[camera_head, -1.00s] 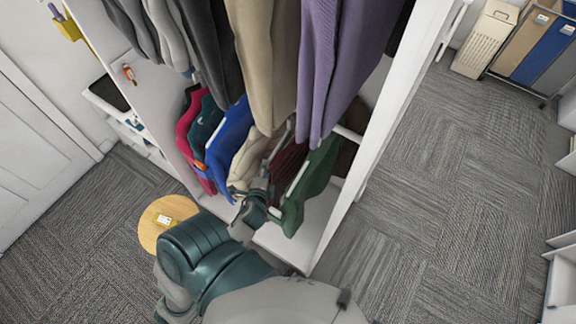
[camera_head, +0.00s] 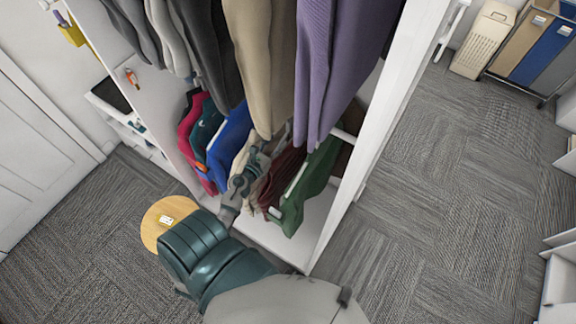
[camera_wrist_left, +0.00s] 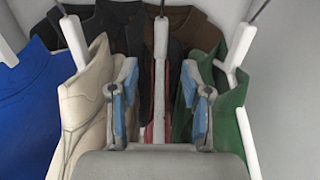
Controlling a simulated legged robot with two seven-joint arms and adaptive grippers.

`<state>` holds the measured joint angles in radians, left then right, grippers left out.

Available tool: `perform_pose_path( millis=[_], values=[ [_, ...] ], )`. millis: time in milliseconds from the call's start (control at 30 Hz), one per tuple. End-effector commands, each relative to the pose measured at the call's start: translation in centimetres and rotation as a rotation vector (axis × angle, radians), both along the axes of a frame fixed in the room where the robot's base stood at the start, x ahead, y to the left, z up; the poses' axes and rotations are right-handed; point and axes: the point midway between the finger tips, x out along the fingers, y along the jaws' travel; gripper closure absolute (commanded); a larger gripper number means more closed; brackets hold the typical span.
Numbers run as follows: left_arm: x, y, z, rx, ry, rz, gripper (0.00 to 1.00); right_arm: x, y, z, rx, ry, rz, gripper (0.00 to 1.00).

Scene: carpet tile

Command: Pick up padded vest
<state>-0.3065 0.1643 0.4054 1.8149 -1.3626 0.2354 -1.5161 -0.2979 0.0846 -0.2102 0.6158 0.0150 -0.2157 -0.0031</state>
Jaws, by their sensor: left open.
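Garments hang on the lower rail of an open wardrobe. A dark red, ribbed garment (camera_head: 285,170) hangs between a cream garment (camera_head: 243,160) and a green one (camera_head: 312,182); I cannot tell for certain which is the padded vest. My left gripper (camera_head: 262,158) is at these garments, in front of the cream and dark red ones. In the left wrist view, the left gripper (camera_wrist_left: 158,92) is open, its blue-padded fingers either side of a white hanger (camera_wrist_left: 160,40) and a narrow strip of dark red cloth. My right gripper is not in view.
Long tan (camera_head: 265,60) and purple (camera_head: 335,70) garments hang above the lower row, close to my arm. A white wardrobe side panel (camera_head: 375,150) stands at right. A round wooden stool (camera_head: 152,232) is at lower left.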

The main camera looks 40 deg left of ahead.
Motion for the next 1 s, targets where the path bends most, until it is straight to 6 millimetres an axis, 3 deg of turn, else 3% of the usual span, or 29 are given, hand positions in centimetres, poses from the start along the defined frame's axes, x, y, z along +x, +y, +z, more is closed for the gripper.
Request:
perform_pose_path(
  millis=[100,367,667,967,1000],
  values=[
    [2.6,0.3,0.3,-0.002,-0.002,0.0,0.52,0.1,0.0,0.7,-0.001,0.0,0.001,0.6],
    [4.9,0.8,0.0,-0.005,-0.001,0.001,0.52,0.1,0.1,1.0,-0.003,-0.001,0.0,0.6],
    [9.2,1.4,0.7,-0.007,-0.002,0.002,0.52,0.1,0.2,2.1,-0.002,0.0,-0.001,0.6],
    [9.7,1.3,0.6,-0.004,0.0,0.001,0.52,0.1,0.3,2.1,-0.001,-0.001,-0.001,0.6],
    [9.7,1.3,0.6,-0.004,0.0,0.001,0.6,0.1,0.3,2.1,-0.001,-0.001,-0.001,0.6]
  ],
)
